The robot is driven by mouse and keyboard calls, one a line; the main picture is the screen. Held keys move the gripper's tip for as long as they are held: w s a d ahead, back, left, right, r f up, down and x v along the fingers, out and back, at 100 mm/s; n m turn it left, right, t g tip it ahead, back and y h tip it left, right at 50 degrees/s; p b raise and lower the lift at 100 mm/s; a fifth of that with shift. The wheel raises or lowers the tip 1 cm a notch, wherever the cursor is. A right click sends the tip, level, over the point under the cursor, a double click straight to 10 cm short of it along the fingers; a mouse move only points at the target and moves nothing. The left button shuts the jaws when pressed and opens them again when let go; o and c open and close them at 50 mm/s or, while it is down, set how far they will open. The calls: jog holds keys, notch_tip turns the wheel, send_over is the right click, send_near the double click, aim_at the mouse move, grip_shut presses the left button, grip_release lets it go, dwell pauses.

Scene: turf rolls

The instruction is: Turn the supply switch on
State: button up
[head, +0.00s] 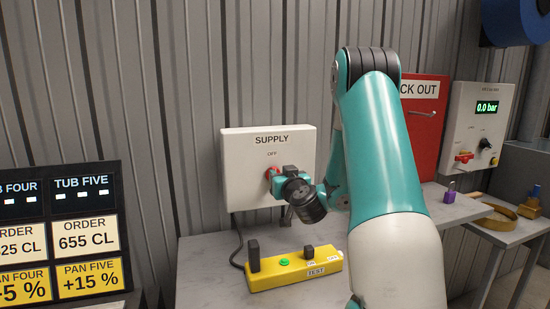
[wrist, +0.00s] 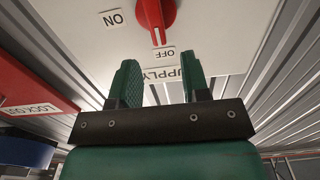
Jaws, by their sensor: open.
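The supply switch is a red rotary knob (head: 271,173) on a white box (head: 240,150) marked SUPPLY, fixed to the corrugated wall. In the wrist view the knob (wrist: 156,14) is at the top, and its white pointer line points toward the OFF label. The ON label sits to one side, at a right angle from OFF. My gripper (wrist: 158,78) is open, with both green fingers apart and nothing between them. In the head view my gripper is in front of the box near the knob and partly hides it. No contact with the knob shows.
A yellow TEST unit (head: 293,270) stands on the grey bench (head: 205,262) below the box. A red lock-out cabinet (head: 425,135) and a white panel reading 0.0 bar (head: 487,107) are to the right. A purple padlock (head: 449,196) lies on the bench. Black order boards (head: 82,182) stand left.

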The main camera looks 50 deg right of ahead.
aim_at(276, 170)
jog(key=p+x, duration=0.4)
jog(key=shift+w+d+r+p, duration=0.1)
jog(key=shift+w+r+p, duration=0.05)
jog(key=shift+r+p, duration=0.2)
jog(key=shift+w+d+f+p, duration=0.35)
jog(key=shift+w+p, duration=0.25)
jog(key=shift+p, duration=0.1)
grip_shut()
